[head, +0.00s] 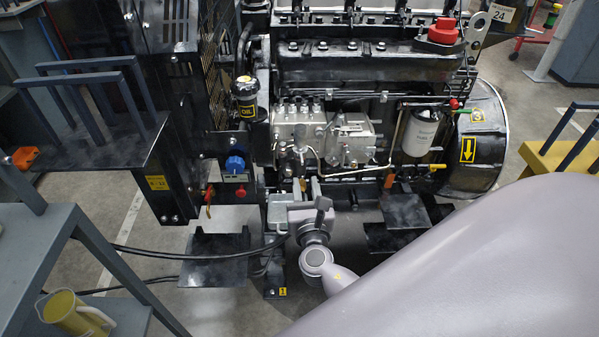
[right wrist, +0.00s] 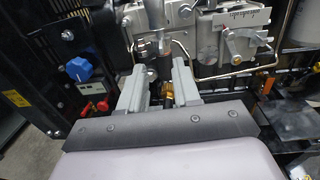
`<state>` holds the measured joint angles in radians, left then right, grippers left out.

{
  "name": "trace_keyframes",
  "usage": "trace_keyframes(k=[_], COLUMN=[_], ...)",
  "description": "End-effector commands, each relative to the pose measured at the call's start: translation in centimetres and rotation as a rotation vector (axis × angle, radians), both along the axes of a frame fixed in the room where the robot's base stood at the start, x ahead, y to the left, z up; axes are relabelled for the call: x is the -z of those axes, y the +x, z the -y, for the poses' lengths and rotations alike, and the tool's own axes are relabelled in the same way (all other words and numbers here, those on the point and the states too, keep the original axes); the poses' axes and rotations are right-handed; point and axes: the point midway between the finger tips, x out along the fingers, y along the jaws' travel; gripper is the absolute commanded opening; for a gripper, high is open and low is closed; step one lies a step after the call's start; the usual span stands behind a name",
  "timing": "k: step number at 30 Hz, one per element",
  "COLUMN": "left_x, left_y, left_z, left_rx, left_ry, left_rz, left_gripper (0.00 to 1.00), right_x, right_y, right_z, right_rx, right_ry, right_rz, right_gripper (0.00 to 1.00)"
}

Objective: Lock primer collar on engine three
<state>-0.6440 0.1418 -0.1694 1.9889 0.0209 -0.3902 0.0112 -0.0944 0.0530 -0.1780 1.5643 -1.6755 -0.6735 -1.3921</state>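Engine three (head: 350,68) fills the middle of the head view, with a yellow "3" label (head: 478,116) on its right end. The injection pump (head: 345,140) is on its near side. My right gripper (head: 297,185) is just below the pump's left part. In the right wrist view its two grey fingers (right wrist: 160,85) stand apart. A dark upright cylinder, seemingly the primer (right wrist: 163,68), and a small brass-coloured piece (right wrist: 168,93) show in the gap. I cannot tell whether the fingers touch either one. Which part is the collar is unclear. My left gripper is not in view.
A blue knob (head: 235,164) and red knob (head: 241,192) are left of the gripper. Metal pipes (head: 330,172) and a white filter (head: 420,131) are to the right. A grey trolley (head: 45,255) with a yellow jug (head: 72,312) stands at lower left.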

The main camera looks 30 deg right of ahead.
Motion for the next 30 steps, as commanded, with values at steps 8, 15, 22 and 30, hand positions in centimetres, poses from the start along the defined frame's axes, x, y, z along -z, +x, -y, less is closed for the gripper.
trace_keyframes(k=[8, 15, 22, 30], left_x=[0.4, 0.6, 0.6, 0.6], left_y=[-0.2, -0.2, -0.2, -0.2], left_z=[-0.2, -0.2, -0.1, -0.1], left_rx=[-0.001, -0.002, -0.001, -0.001], left_ry=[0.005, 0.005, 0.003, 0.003], left_rz=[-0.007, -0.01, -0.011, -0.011], left_gripper=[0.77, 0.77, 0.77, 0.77], right_x=[0.0, 0.1, 0.1, 0.1], right_y=[2.2, 5.1, 6.1, 6.2], right_z=[1.5, 3.0, 3.5, 3.5], right_rx=[0.003, 0.002, 0.002, 0.002], right_ry=[-0.001, -0.003, -0.001, -0.001], right_rz=[0.0, -0.001, -0.003, -0.003], right_gripper=[0.32, 0.32, 0.32, 0.19])
